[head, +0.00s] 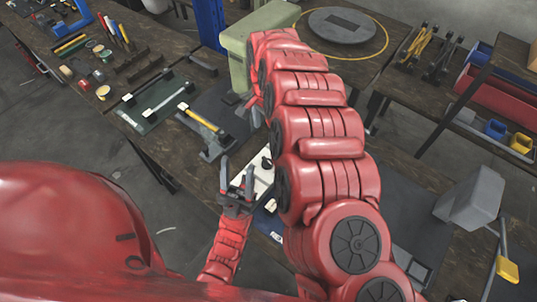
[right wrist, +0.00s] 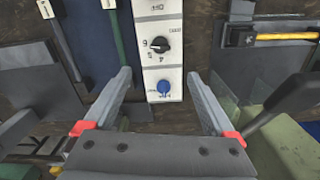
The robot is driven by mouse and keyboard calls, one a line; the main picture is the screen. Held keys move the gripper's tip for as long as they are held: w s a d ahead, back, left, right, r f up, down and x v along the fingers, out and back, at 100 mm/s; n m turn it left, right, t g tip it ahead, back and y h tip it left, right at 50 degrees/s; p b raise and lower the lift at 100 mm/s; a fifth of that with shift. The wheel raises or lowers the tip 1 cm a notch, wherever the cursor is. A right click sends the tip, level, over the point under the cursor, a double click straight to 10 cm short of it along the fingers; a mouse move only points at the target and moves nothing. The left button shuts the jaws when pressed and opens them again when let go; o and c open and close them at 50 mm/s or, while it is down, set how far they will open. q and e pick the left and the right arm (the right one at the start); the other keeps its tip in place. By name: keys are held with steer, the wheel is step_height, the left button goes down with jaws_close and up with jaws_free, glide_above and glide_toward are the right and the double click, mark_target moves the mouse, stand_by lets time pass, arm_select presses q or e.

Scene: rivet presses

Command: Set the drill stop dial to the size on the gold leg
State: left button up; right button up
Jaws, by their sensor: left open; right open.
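A white panel (right wrist: 162,20) has a black dial (right wrist: 160,46) with 4, 5 and 6 around it and a blue knob (right wrist: 163,87) below. Which number the dial points to is unclear. The panel partly shows in the head view (head: 264,180). My left gripper (head: 237,190) is open and empty beside the panel.
Other tagged bars (head: 165,99) lie to the left on the bench. A green machine (head: 257,30) stands behind my right arm. A round grey plate (head: 342,26) is at the back. A grey machine head (head: 472,197) stands at the right.

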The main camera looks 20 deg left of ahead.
steer(key=b, duration=0.3)
glide_above(267, 160)
step_height(267, 160, down, 5)
steer(key=f+p, duration=0.1)
steer(key=f, duration=0.3)
steer(key=f+p, duration=0.2)
steer(key=f, duration=0.2)
steer(key=shift+d+f, duration=0.2)
steer(key=shift+f, duration=0.15)
steer(key=shift+a+f, duration=0.15)
steer(key=shift+f, duration=0.85)
steer(key=shift+c, duration=0.2)
steer(key=c, duration=1.3)
steer(key=shift+c, duration=0.2)
